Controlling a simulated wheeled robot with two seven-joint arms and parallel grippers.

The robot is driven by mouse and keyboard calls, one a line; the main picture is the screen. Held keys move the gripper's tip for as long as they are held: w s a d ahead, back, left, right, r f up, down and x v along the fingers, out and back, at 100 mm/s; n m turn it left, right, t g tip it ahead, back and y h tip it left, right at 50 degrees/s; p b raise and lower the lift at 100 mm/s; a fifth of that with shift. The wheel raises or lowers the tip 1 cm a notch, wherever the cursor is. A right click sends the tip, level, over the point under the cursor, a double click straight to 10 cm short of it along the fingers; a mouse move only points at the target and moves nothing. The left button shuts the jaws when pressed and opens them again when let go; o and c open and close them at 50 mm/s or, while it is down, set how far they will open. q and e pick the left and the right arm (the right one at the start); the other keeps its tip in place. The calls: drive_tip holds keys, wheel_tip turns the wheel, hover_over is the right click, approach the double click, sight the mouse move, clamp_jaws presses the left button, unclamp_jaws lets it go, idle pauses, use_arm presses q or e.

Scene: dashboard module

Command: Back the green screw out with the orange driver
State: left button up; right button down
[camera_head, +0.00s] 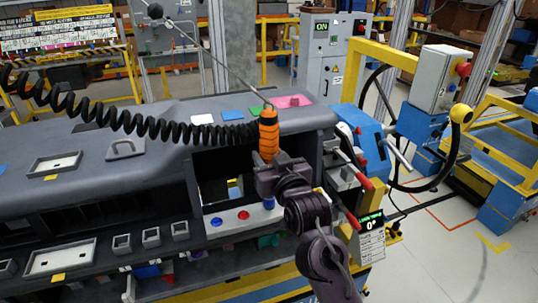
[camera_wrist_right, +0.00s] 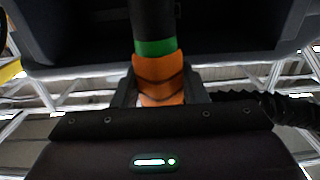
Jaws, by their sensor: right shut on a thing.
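The orange driver (camera_head: 268,135) stands roughly upright in front of the dashboard's open bay, its black top joined to a coiled cable. My right gripper (camera_head: 270,162) is shut around the lower part of its orange body. In the right wrist view the driver (camera_wrist_right: 160,78) sits between the two dark fingers, with a green band (camera_wrist_right: 155,47) and a black cylinder beyond the orange part. I cannot make out the green screw for certain. A white panel (camera_head: 229,224) below the bay carries a red and a blue round piece. My left gripper is out of view.
The black coiled cable (camera_head: 150,122) stretches left across the dashboard (camera_head: 100,125). Coloured pads, one pink (camera_head: 292,101), lie on its top. Red-handled levers (camera_head: 352,160) and a blue housing (camera_head: 362,140) stand close to the right of my arm.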

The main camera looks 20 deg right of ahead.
sight(273, 141)
drive_tip(key=shift+s+d+r+p, duration=0.1)
drive_tip(key=shift+r+p, duration=2.25)
drive_tip(key=shift+r, duration=0.4)
